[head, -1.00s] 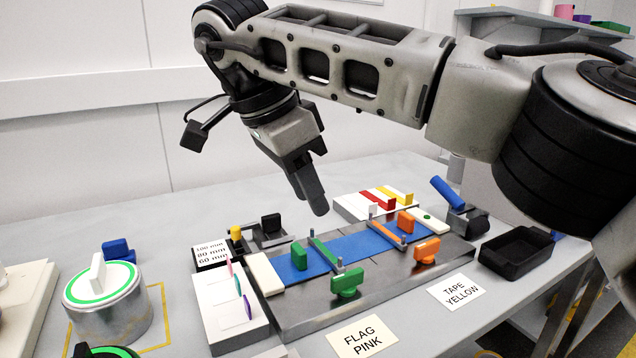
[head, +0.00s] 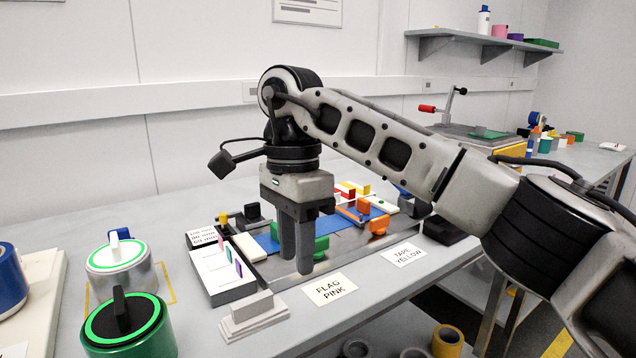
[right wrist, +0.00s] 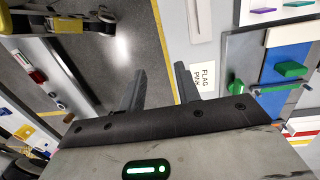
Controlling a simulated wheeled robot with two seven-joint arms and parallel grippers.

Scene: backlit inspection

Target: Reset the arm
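My right gripper (head: 296,268) hangs with its fingers pointing down, over the front part of the metal plate with the blue strip (head: 268,243). Its two dark fingers stand apart with nothing between them, as the right wrist view (right wrist: 160,68) also shows. The fingers partly hide a green clamp (head: 321,247) and the strip. My left gripper is not in view.
A white block with coloured tabs (head: 218,272) and a grey stepped block (head: 253,318) stand left of the gripper. Green-ringed cans (head: 128,325) stand further left. A TAPE YELLOW card (head: 403,256) lies on the right. The table's front edge is close, with floor beyond.

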